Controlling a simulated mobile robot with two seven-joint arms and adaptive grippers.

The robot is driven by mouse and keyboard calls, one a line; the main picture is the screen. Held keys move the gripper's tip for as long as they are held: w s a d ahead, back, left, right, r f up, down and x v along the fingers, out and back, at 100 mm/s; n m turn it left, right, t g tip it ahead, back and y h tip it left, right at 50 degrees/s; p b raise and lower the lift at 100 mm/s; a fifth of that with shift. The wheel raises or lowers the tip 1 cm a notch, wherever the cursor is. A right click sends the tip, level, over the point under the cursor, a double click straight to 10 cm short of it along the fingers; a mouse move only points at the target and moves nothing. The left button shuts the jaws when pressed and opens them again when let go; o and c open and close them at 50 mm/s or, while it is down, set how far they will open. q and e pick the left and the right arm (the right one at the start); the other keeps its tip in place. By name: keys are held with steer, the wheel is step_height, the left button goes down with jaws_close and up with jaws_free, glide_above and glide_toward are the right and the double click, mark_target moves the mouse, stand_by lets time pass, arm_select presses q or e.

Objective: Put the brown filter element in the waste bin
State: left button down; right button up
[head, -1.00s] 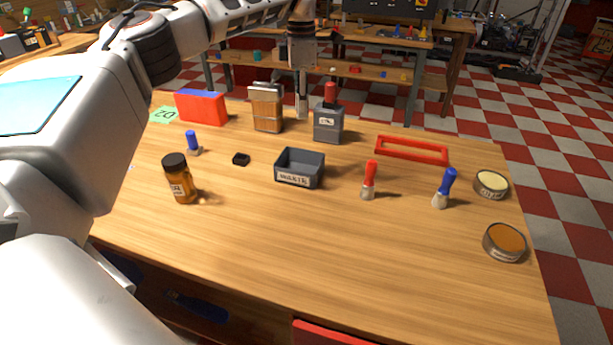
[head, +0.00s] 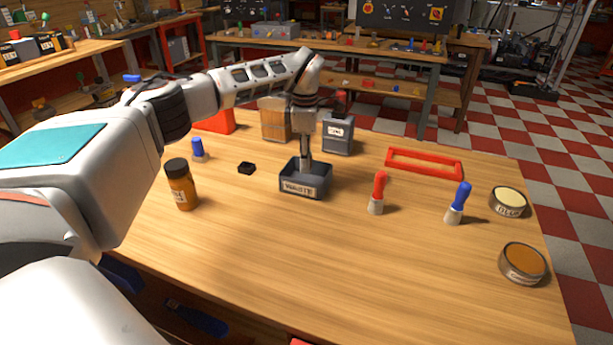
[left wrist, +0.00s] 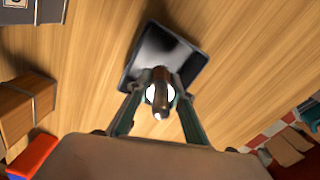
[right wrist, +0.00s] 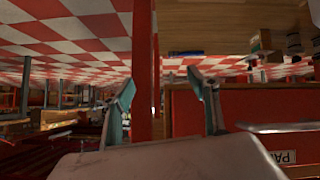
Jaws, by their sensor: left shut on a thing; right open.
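The waste bin (head: 290,187) is a small dark grey open box labelled WASTE, near the middle of the table. My left gripper (head: 306,163) points down right over it, its tips at about the bin's opening. In the left wrist view the left gripper (left wrist: 160,88) is shut on the brown filter element (left wrist: 161,78), a small brown piece with a pale round part. The bin (left wrist: 200,77) is below it there. In the head view the filter element is hidden by the fingers and bin. My right gripper (right wrist: 165,95) is open and empty, away from the table top.
An amber bottle (head: 181,186) stands left. A red frame (head: 425,163) lies right. The front table middle is clear.

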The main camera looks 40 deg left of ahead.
arm_select(q)
steer(key=shift+f, duration=0.45)
step_height(320, 180, down, 4)
steer(key=shift+r+b, duration=0.25)
steer(key=shift+b, duration=0.1)
steer(key=shift+f, duration=0.35)
steer(key=shift+r, duration=0.15)
steer(key=c, duration=2)
jaws_free()
steer(key=shift+o, duration=1.1)
